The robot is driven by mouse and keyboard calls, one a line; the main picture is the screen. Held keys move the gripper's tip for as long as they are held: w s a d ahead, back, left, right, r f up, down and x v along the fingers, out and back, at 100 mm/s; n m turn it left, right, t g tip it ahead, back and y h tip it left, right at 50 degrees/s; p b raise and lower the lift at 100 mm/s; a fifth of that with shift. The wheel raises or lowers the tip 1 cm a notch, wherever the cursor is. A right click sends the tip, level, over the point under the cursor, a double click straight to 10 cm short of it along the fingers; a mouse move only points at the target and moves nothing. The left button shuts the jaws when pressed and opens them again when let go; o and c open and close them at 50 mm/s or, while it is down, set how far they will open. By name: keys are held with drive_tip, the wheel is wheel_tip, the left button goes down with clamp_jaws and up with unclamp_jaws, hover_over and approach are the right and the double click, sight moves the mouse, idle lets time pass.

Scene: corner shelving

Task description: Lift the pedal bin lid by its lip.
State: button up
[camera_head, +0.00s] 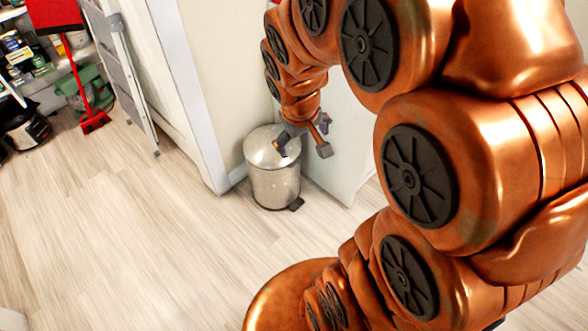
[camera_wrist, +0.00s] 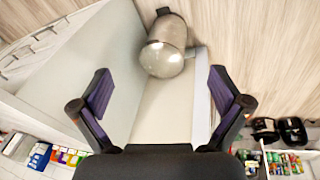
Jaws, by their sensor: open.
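The pedal bin (camera_head: 275,185) is a small shiny metal cylinder standing upright on the floor in a corner, with a dark pedal (camera_head: 296,204) at its base. Its domed lid (camera_head: 262,146) looks closed. My gripper (camera_head: 304,151) hangs over the right side of the lid in the head view; whether it touches is not clear. In the wrist view the bin (camera_wrist: 170,32) and its lid (camera_wrist: 161,59) appear beyond the fingers. My gripper (camera_wrist: 168,98) is open there, with nothing between its fingers. The lid's lip is too small to make out.
Pale walls stand close behind and beside the bin. A grey stepladder (camera_head: 122,70), a red broom (camera_head: 92,115) and stocked shelves (camera_head: 28,60) are at the upper left. The wooden floor (camera_head: 130,230) left of the bin is clear.

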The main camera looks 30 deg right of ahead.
drive_tip(key=w+d+f+t+h+b, duration=0.1)
drive_tip(key=w+d+f+t+b, duration=0.2)
drive_tip(key=w+d+f+b, duration=0.7)
drive_tip(key=n+t+y+b, duration=0.35)
drive_tip(key=t+b, duration=0.45)
drive_tip(key=b, duration=0.5)
hover_over(295, 162)
drive_tip(key=s+d, duration=0.3)
drive_tip(key=s, duration=0.1)
wheel_tip(295, 162, down, 32)
drive_tip(key=r, duration=0.1)
drive_tip(key=s+a+f+t+y+b, duration=0.1)
drive_tip(key=s+f+t+y+b, duration=0.1)
drive_tip(key=f+b, duration=0.3)
drive_tip(key=s+f+t+y+b, duration=0.2)
drive_tip(key=f+t, duration=0.1)
drive_tip(key=f, duration=0.4)
drive_tip(key=shift+m, duration=0.25)
drive_tip(key=shift+b+x, duration=1.2)
drive_tip(key=shift+x, duration=2.8)
drive_tip(key=shift+a+r, duration=0.1)
drive_tip(key=shift+a, duration=0.05)
drive_tip(key=shift+c, duration=0.4)
drive_tip(key=c, duration=1.5)
drive_tip(key=shift+r, duration=0.1)
